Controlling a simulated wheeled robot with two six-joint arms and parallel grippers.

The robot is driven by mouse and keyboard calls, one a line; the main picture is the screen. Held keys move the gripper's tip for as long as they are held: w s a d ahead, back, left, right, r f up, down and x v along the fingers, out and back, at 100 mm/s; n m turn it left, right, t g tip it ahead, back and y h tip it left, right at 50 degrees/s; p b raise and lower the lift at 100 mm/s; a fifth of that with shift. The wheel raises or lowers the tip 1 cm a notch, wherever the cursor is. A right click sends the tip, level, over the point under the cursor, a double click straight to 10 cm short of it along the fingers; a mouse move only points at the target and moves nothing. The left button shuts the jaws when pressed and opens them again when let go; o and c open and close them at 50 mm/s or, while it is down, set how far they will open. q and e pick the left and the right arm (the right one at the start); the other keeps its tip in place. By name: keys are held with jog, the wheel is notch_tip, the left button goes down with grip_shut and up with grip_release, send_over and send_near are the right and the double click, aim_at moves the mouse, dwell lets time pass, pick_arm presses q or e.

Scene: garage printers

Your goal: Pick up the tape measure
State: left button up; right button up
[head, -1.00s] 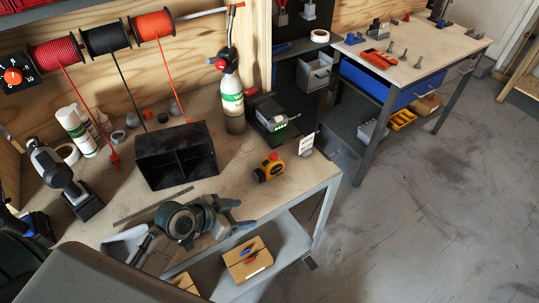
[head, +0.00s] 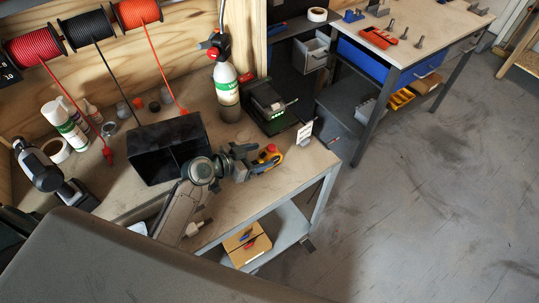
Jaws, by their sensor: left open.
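The tape measure (head: 271,152), yellow and black with a red button, lies on the workbench (head: 303,172) near its right front edge. My left gripper (head: 258,160) reaches in from the lower left and is open. Its fingers point right, at the near left side of the tape measure, and partly cover it. I cannot tell whether the fingers touch it or stand around it. My right gripper is not in view.
A green and black device (head: 266,104), a small white card (head: 304,134) and a spray bottle (head: 227,92) stand behind.

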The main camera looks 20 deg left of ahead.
aim_at(265, 153)
pick_arm(q)
jog(key=shift+w+d+f+p, duration=0.15)
jog(key=shift+w+d+p, duration=0.35)
jog(key=shift+w+d, duration=0.15)
jog(key=shift+w+d+f+p, duration=0.15)
jog(key=shift+w+d+p, duration=0.3)
jog(key=shift+w+d, duration=0.15)
jog(key=shift+w+d+f, duration=0.15)
jog(key=shift+w+f, duration=0.2)
jog(key=shift+f, duration=0.05)
jog(key=c, duration=1.2)
jog(key=shift+c, duration=0.2)
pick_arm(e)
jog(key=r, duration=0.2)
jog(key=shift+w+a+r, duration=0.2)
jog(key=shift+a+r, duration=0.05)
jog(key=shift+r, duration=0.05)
